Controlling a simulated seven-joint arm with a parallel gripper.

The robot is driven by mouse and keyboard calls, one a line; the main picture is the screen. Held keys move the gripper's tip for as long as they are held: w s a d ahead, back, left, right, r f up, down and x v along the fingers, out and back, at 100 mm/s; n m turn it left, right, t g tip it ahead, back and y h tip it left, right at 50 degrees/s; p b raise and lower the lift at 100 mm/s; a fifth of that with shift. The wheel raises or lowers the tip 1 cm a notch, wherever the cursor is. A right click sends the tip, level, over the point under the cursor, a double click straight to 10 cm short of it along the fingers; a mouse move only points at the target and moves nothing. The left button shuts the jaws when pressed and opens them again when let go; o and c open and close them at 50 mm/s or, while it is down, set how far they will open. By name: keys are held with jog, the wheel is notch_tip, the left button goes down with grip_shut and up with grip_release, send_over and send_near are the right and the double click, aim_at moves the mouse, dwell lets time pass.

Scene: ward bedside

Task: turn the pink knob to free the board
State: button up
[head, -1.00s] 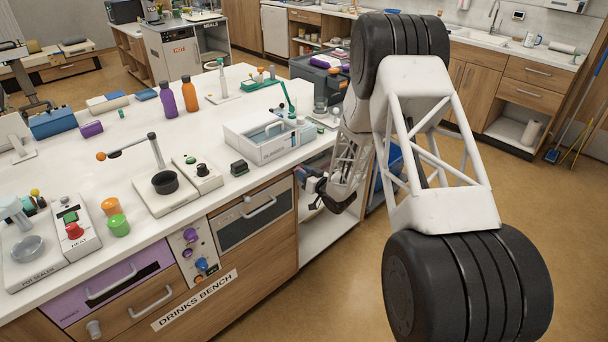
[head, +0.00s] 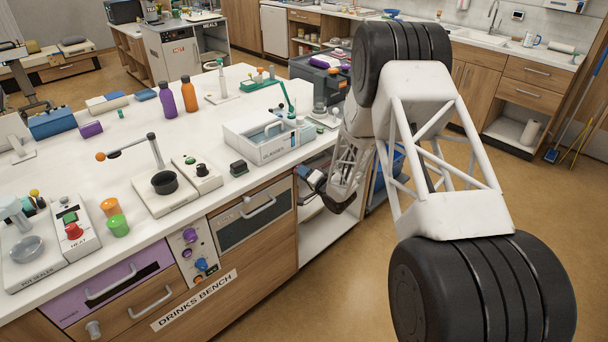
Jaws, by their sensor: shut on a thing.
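My gripper (head: 314,181) is small in the head view, at the right end of the drinks bench. It is low, in front of the open shelf space under the worktop. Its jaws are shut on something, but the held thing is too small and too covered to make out. I cannot pick out a pink knob or a board for certain. Purple, blue and orange knobs show on a bench front panel (head: 180,262), well to the left of my gripper and apart from it.
The oven-like door (head: 240,228) with a bar handle is left of my gripper. A pale open-topped box (head: 268,150) stands on the worktop (head: 130,165) above it. A blue bin (head: 394,165) is partly behind my arm. The floor (head: 335,285) in front is clear.

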jog(key=shift+m, duration=1.2)
jog(key=o, duration=0.9)
jog(key=shift+v, duration=3.9)
jog(key=shift+r, duration=0.2)
